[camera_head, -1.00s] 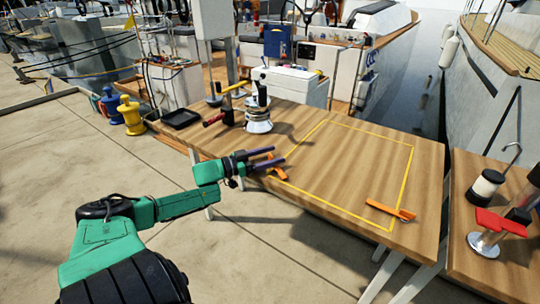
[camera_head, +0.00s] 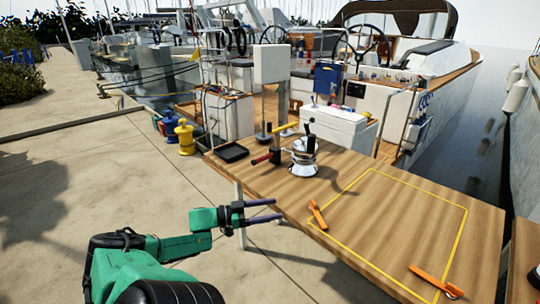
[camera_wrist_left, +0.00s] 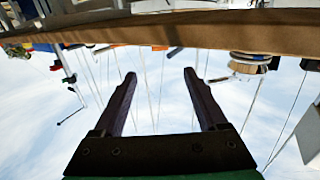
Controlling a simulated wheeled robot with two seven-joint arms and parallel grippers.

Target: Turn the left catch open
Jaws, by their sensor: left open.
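The left catch (camera_head: 317,214) is a small orange lever on the wooden tabletop, at the near left end of a yellow outline. A second orange catch (camera_head: 436,282) lies at the near right part of the outline. My left gripper (camera_head: 279,210) is open and empty, its two dark fingers pointing right toward the left catch, with a gap between. In the head view it shows just off the table's near left edge. In the left wrist view the open fingers (camera_wrist_left: 157,75) have only background between them. My right gripper is out of view.
The wooden table (camera_head: 365,230) has a winch (camera_head: 303,157), a red-handled tool (camera_head: 268,158) and a black tray (camera_head: 231,152) on its far left. Its edge (camera_wrist_left: 170,27) crosses the top of the left wrist view. The area inside the yellow outline is mostly clear.

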